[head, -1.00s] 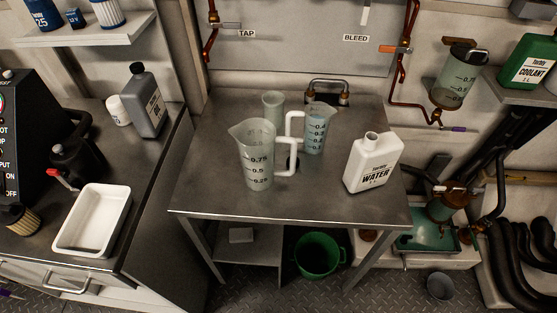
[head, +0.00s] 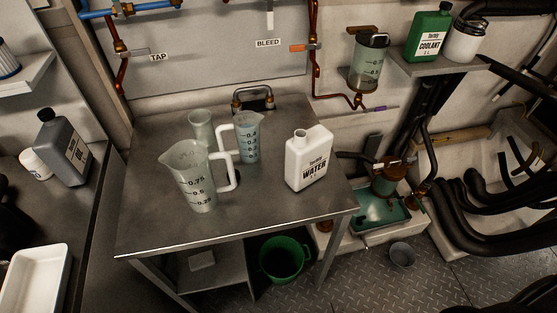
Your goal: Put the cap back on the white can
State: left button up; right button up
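The white can (head: 309,160), labelled WATER, stands upright on the metal table (head: 270,220), towards its right side. Its neck at the top left is open, with no cap on it. I cannot make out a loose cap anywhere in the head view. Neither of my grippers is in view.
A large measuring jug (head: 190,180), a smaller jug with bluish liquid (head: 248,140) and a clear beaker (head: 201,126) stand left of the can. The table's front is clear. A green bucket (head: 282,262) is below. A coolant can (head: 430,35) stands on the right shelf.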

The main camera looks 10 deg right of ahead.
aim_at(308, 153)
jog(key=l+u, duration=0.75)
jog(key=k+l+u, duration=0.1)
jog(key=u, duration=0.3)
jog(key=l, duration=0.1)
